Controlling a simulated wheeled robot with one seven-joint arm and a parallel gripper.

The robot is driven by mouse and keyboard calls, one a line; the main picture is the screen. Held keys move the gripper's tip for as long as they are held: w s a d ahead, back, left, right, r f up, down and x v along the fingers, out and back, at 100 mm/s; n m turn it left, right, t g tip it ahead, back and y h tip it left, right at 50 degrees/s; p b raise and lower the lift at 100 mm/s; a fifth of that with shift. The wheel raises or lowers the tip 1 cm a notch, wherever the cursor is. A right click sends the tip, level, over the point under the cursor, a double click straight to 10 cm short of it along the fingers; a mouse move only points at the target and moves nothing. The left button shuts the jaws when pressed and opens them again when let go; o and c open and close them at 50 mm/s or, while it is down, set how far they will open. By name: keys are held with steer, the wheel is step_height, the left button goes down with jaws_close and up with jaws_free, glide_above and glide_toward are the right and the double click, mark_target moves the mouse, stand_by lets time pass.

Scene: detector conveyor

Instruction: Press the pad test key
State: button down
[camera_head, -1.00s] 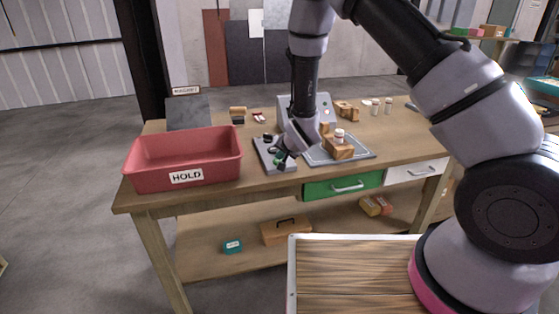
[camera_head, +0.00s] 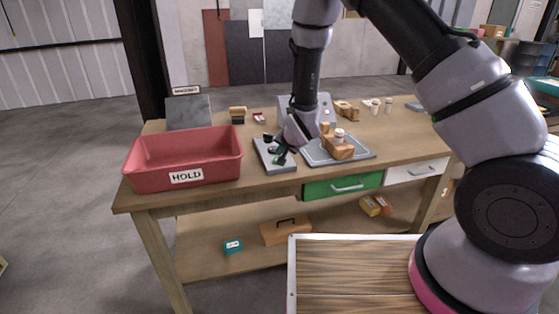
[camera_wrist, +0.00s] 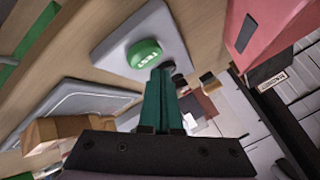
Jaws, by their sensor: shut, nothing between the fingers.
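The test key (camera_wrist: 145,53) is a round green button with pale lettering on a grey plate (camera_wrist: 110,45) in the wrist view. In the head view the plate (camera_head: 284,169) lies on the workbench, right of the red bin. My gripper (camera_wrist: 160,78) is shut and empty, its teal fingers pointing at the plate. In the wrist view the fingertips appear beside the key's lower right edge. I cannot tell whether they touch it. A dark round part on the plate is partly hidden behind the fingers. In the head view my gripper (camera_head: 281,157) is low over the plate.
A red HOLD bin (camera_head: 187,178) stands left of the plate. A grey tray (camera_head: 361,154) with a wooden block (camera_head: 338,150) is close on the right. A grey sloped box (camera_head: 322,105) stands behind. Several small items lie along the bench's back.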

steer(key=shift+r, duration=2.45)
steer(key=s+d+r+m+h, duration=0.1)
steer(key=s+d+r, duration=0.2)
steer(key=d+r, duration=0.7)
steer(key=s+d+r, duration=0.2)
steer(key=d+r, duration=0.5)
steer(key=r, duration=0.6)
steer(key=s+d+r, duration=0.3)
steer(key=s, duration=0.4)
steer(key=s+d+r, duration=0.4)
steer(key=s, duration=0.4)
steer(key=s+d+r+n+g, duration=0.1)
steer(key=s+d+r, duration=0.2)
steer(key=s, duration=0.5)
steer(key=shift+s+d+r+h, duration=0.2)
steer(key=shift+d+r+h, duration=0.2)
steer(key=shift+d, duration=0.05)
